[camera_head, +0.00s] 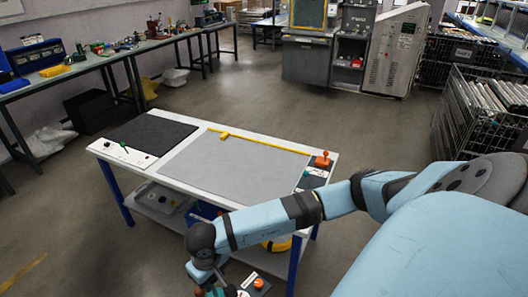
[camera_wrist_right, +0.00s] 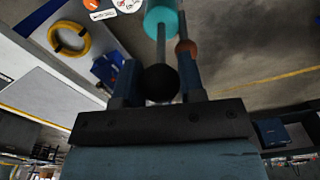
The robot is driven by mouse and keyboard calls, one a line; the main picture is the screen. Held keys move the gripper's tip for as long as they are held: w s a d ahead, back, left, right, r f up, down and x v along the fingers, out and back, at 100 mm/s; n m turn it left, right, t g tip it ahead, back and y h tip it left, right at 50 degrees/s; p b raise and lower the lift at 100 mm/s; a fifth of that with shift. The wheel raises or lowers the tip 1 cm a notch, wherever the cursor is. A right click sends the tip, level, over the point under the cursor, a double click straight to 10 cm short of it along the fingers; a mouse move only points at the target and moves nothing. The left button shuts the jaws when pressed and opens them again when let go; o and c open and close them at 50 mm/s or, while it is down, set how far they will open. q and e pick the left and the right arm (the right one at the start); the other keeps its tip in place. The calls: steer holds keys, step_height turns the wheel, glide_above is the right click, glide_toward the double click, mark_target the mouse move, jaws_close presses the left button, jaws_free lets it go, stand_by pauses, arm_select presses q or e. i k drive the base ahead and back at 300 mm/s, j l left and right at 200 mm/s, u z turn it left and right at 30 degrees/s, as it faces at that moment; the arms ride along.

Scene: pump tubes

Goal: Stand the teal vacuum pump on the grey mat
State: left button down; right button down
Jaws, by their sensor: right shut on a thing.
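The teal vacuum pump shows in the right wrist view as a teal cylinder (camera_wrist_right: 162,20) with a grey rod and a black ball knob (camera_wrist_right: 160,82). My right gripper (camera_wrist_right: 159,80) is shut on the pump, with the knob between its fingers. In the head view my right gripper (camera_head: 218,289) is low at the bottom edge, in front of the table, and mostly cut off. The grey mat (camera_head: 232,172) lies flat on the white table, with its middle bare. My left gripper is out of view.
The white table (camera_head: 100,146) also holds a black mat (camera_head: 150,132), a yellow strip (camera_head: 265,141) along the back and an orange-topped device (camera_head: 322,160) at right. Another orange-knobbed item (camera_head: 258,284) shows at the bottom. A grey bin (camera_head: 160,198) stands on the lower shelf.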

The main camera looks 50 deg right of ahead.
mark_target(226, 176)
steer(key=i+z, duration=0.4)
steer(key=i+j+z, duration=0.2)
steer(key=z, duration=0.15)
steer(key=i+j, duration=0.25)
steer(key=i, duration=0.15)
steer(key=i+j+z, duration=0.1)
steer(key=i+j, duration=0.15)
steer(key=i, duration=0.1)
